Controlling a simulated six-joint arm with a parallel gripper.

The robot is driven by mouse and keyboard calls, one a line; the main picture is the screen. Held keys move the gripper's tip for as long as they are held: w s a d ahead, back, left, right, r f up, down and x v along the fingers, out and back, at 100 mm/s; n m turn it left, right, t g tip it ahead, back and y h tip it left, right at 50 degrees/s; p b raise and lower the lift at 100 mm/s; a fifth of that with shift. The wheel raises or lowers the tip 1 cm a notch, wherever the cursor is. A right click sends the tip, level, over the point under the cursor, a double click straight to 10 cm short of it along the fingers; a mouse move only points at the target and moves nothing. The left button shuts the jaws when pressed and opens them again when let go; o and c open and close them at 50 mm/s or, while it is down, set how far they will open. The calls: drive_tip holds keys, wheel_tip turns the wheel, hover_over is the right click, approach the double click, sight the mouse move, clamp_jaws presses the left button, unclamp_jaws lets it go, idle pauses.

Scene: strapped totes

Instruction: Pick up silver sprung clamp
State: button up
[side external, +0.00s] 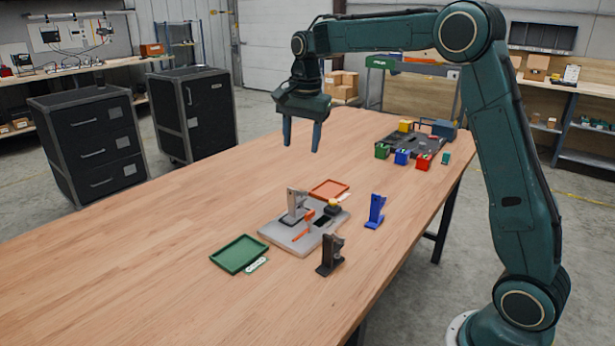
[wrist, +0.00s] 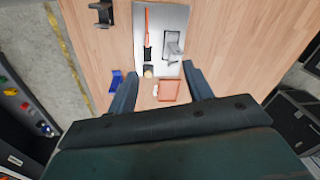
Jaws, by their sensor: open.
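The silver sprung clamp (side external: 295,205) stands upright on a grey plate (side external: 282,238) on the wooden table. In the wrist view the silver clamp (wrist: 173,46) is on the right part of the plate (wrist: 179,15). A blue clamp (side external: 376,211) stands to the right of the plate, and a black clamp (side external: 330,256) stands in front of it. My gripper (side external: 302,148) is open and empty, pointing down, well above the table. In the wrist view my gripper's fingers (wrist: 160,72) are spread wide, and the silver clamp appears beyond their tips.
An orange-handled part (side external: 303,233) and a black-and-yellow piece (side external: 332,206) are on the plate. A red tray (side external: 328,189) lies behind the plate, a green tray (side external: 240,254) at its left. Small coloured boxes (side external: 402,157) and a dark tray stand farther back. The table's left is clear.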

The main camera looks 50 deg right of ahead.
drive_tip(key=w+d+f+m+g, duration=0.1)
drive_tip(key=w+d+f+m, duration=0.3)
drive_tip(key=w+f, duration=0.2)
drive_tip(key=shift+w+d+f, duration=0.2)
drive_tip(key=shift+w+f, duration=0.05)
drive_tip(key=shift+f, duration=0.55)
approach(293, 216)
drive_tip(key=shift+w+d+r, duration=0.2)
drive_tip(key=shift+w+d, duration=0.05)
drive_tip(key=shift+d, duration=0.25)
drive_tip(key=shift+f, duration=0.35)
drive_tip(key=shift+w+f, duration=0.15)
drive_tip(key=shift+f, duration=2.4)
